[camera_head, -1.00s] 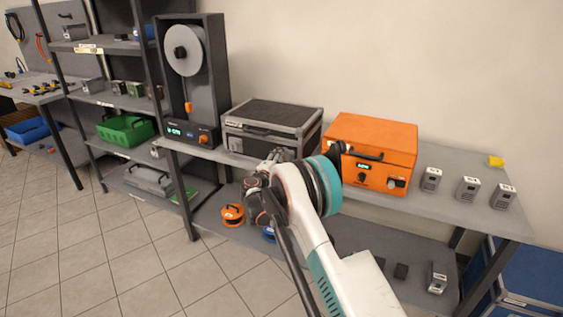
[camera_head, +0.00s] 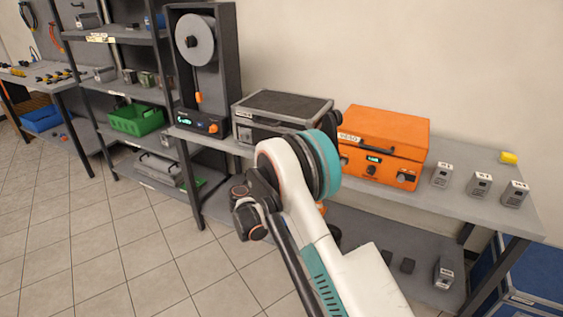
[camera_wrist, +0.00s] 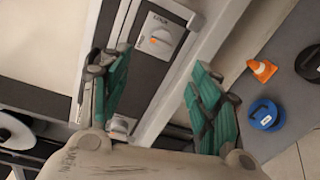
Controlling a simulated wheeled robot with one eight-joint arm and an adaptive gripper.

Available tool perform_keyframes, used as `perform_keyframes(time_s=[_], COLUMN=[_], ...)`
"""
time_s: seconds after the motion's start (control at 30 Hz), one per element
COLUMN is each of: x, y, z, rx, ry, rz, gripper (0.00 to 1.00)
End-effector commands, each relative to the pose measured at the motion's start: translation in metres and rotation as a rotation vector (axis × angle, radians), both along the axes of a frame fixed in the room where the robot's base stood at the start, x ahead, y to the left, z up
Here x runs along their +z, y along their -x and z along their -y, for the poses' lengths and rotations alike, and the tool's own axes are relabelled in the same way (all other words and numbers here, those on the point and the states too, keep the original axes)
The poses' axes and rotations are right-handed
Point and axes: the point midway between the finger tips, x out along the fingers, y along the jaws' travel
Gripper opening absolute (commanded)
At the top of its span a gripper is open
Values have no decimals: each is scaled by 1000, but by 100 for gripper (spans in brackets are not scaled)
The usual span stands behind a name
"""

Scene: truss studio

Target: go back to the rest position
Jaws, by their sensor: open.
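My gripper (camera_wrist: 158,85) is open in the wrist view, with its two green-and-grey fingers apart and nothing between them. In the head view my arm is bent in front of the bench, with the wrist end low on its left side; the fingers cannot be made out there. The wrist view looks onto a dark case with a lock dial (camera_wrist: 155,40). The case (camera_head: 283,115) stands on the bench, behind my arm in the head view.
An orange box (camera_head: 384,145) and several small grey devices stand on the bench (camera_head: 455,205). A black spool machine (camera_head: 207,75) is at the left. On the lower shelf, the wrist view shows an orange cone (camera_wrist: 262,70) and a blue spool (camera_wrist: 265,115). The tiled floor (camera_head: 130,245) at left is clear.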

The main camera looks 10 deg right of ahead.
Motion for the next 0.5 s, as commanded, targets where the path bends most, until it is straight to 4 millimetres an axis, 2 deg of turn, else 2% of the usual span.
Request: perform_keyframes(time_s=[0.37, 0.5], x=[1, 16], y=[2, 5], z=[-1, 7], rx=[-1, -10], ry=[-3, -41], rz=[0, -8], gripper=[57, 57])
